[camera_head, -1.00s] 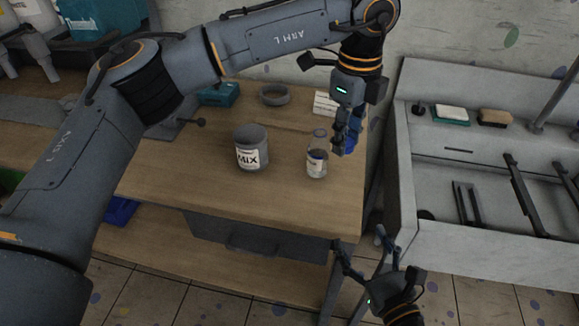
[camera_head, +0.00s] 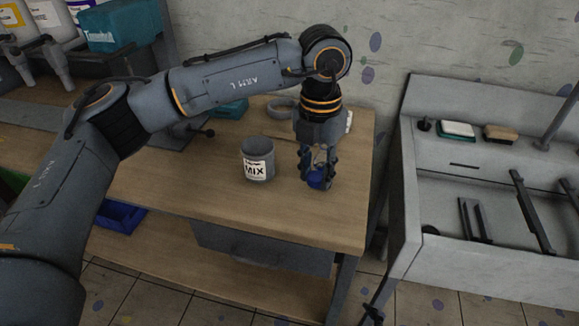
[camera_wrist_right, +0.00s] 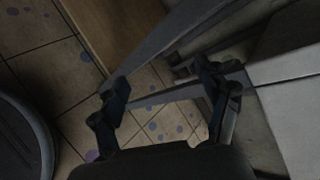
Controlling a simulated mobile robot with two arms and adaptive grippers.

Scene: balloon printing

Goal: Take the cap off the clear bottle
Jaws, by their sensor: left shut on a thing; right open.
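The clear bottle (camera_head: 320,157) stands on the wooden workbench (camera_head: 215,190), right of the grey MIX can (camera_head: 257,160). My left gripper (camera_head: 318,181) points down over the bottle, with its fingers shut around the bottle's sides. The fingers hide most of the bottle and its label, and I cannot make out the cap. A bit of clear surface shows between the fingers. My right gripper (camera_wrist_right: 162,80) is open and empty in the right wrist view, low above the tiled floor.
A grey ring (camera_head: 282,107) and a teal box (camera_head: 232,108) are at the back of the bench. A grey sink unit (camera_head: 420,165) with brushes (camera_head: 458,129) stands to the right. The bench front is clear.

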